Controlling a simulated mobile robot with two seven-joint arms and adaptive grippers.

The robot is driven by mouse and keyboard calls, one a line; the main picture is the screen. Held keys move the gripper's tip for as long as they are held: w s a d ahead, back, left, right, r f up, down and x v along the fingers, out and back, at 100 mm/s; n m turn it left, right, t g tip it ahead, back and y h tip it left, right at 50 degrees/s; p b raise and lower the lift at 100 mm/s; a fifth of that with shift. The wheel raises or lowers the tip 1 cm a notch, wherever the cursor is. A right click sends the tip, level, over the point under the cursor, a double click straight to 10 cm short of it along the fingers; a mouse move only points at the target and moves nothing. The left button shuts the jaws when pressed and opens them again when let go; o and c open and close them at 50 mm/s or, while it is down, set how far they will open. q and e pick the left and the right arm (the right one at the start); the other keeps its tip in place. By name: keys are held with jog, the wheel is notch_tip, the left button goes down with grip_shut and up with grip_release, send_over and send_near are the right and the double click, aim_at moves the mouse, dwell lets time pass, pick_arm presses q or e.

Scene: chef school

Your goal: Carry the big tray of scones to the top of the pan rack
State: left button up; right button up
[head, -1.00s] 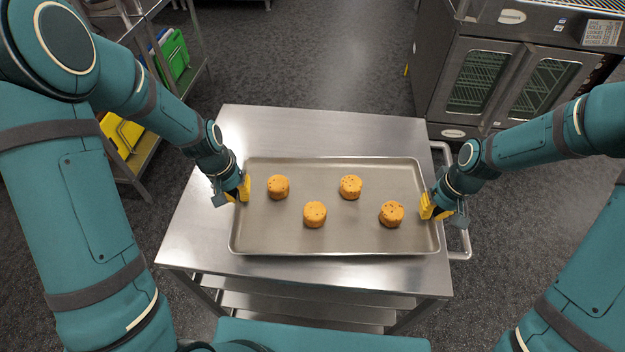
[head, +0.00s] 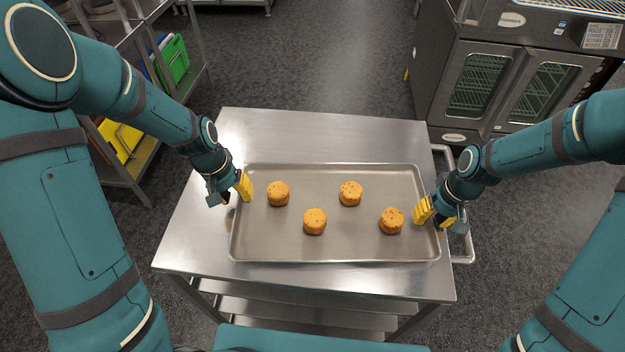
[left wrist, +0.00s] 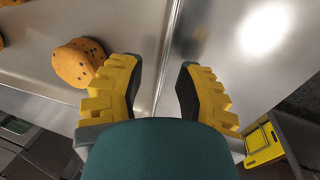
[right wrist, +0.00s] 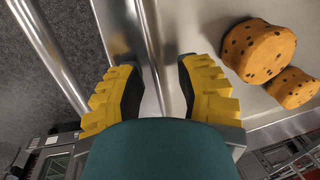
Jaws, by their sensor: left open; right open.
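The big tray (head: 330,247) lies flat on top of a steel cart, with several round, speckled scones (head: 315,221) spread on it. My left gripper (head: 243,190) is at the tray's left edge. In the left wrist view its open fingers (left wrist: 160,90) stand either side of the tray's rim, with a scone (left wrist: 78,62) close by. My right gripper (head: 428,213) is at the tray's right edge. In the right wrist view its open fingers (right wrist: 158,90) straddle the rim, with scones (right wrist: 258,50) beside it. The pan rack cannot be told for certain.
The steel cart (head: 290,125) has a push handle (head: 464,240) at its right, near my right gripper. A double-door oven (head: 500,85) stands at the back right. A shelf (head: 140,160) with coloured boards stands at the left. Grey floor lies open behind the cart.

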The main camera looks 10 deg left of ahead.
pick_arm(q)
notch_tip(320, 180, up, 9)
jog(key=a, duration=0.1)
jog(key=shift+s+a+r, duration=0.15)
jog(key=shift+a+r, duration=0.05)
jog(key=shift+a, duration=0.2)
pick_arm(e)
notch_tip(320, 180, up, 12)
jog(key=d, duration=0.2)
jog(key=shift+d, duration=0.2)
jog(key=shift+w+f, duration=0.1)
